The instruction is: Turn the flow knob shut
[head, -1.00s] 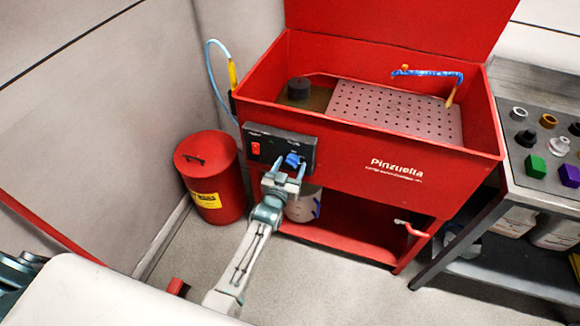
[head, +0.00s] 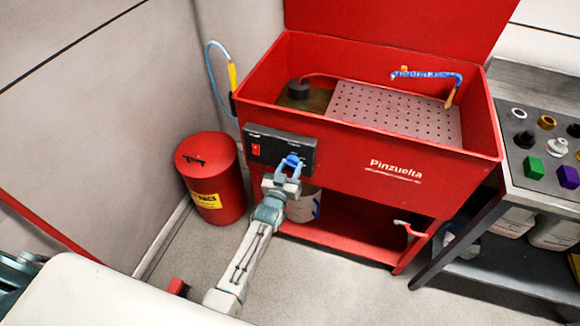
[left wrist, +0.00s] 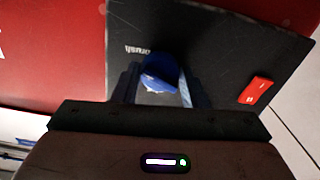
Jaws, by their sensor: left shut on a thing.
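The blue flow knob (head: 292,160) sits on the right part of the black control panel (head: 272,148) on the front of the red parts washer. My left gripper (head: 290,168) is at the panel with its fingers shut on the knob, one on each side. In the left wrist view the blue knob (left wrist: 160,72) lies between the two dark fingers (left wrist: 158,90), with a pale patch beside its blue grip. The knob's exact angle is hard to read. My right gripper is not in view.
A red switch (head: 256,149) is left of the knob on the panel. A red waste can (head: 212,165) stands left of the washer (head: 400,180). A bench (head: 540,150) with several coloured knobs is at the right. A white bucket (head: 303,206) sits below the panel.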

